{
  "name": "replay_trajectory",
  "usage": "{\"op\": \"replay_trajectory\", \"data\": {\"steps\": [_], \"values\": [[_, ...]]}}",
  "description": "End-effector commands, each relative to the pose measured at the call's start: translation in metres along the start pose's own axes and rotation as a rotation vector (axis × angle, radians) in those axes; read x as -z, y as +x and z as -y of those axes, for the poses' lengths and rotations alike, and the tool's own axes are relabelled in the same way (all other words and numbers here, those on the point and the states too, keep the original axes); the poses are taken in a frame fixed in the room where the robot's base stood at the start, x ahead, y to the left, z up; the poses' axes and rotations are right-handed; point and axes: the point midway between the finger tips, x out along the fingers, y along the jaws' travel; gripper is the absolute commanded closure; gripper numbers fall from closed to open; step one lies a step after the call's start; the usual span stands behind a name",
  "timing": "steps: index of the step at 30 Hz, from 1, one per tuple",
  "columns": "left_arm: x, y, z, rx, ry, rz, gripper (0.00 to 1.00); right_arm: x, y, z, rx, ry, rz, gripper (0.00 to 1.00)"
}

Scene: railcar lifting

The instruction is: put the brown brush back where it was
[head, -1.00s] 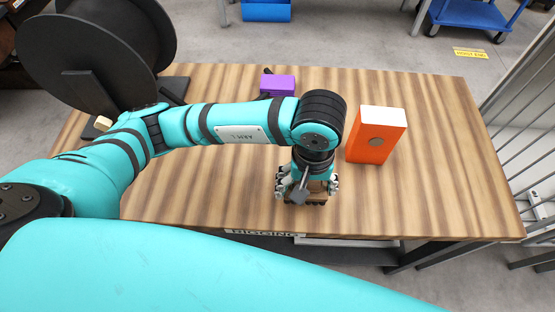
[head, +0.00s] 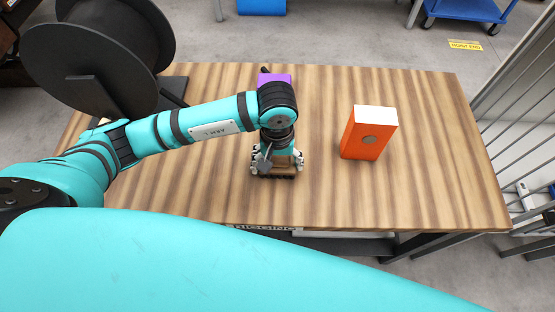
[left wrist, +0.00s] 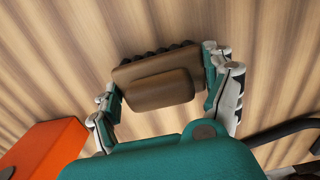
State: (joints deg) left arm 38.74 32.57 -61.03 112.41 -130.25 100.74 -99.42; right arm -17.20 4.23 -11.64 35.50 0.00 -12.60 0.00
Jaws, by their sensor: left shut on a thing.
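The brown brush (left wrist: 158,80) is between the fingers of my left gripper (left wrist: 165,88) in the left wrist view, with dark bristles along its far edge. In the head view the left gripper (head: 277,164) is shut on the brush (head: 278,174), over the middle of the wooden table. The arm and gripper cover part of the brush there. I cannot tell whether the bristles touch the table. My right gripper is not in view.
An orange box (head: 366,138) with a white top stands right of the gripper; it also shows in the left wrist view (left wrist: 45,148). A purple block (head: 274,78) is behind the arm. A large black reel (head: 95,60) stands at the left. The table's (head: 440,150) right side is clear.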

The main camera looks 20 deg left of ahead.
Motion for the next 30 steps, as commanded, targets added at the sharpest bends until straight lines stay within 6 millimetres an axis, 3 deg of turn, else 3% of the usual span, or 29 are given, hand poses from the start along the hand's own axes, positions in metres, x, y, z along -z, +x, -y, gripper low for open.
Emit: {"op": "replay_trajectory", "data": {"steps": [5, 6, 9, 21, 30], "values": [[0.000, 0.004, 0.000, 0.000, 0.000, -0.001, 0.46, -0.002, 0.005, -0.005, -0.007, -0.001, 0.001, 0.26], [0.000, 0.002, 0.000, 0.000, 0.000, 0.000, 0.11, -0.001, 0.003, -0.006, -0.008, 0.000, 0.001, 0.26], [0.000, 0.002, 0.000, 0.000, 0.000, 0.000, 0.00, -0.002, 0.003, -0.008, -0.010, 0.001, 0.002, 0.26], [0.001, -0.006, -0.001, -0.001, 0.000, -0.003, 0.00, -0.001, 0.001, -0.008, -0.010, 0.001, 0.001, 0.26], [0.002, -0.066, -0.001, -0.004, 0.001, -0.008, 0.00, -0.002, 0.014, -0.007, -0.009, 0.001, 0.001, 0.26]]}}
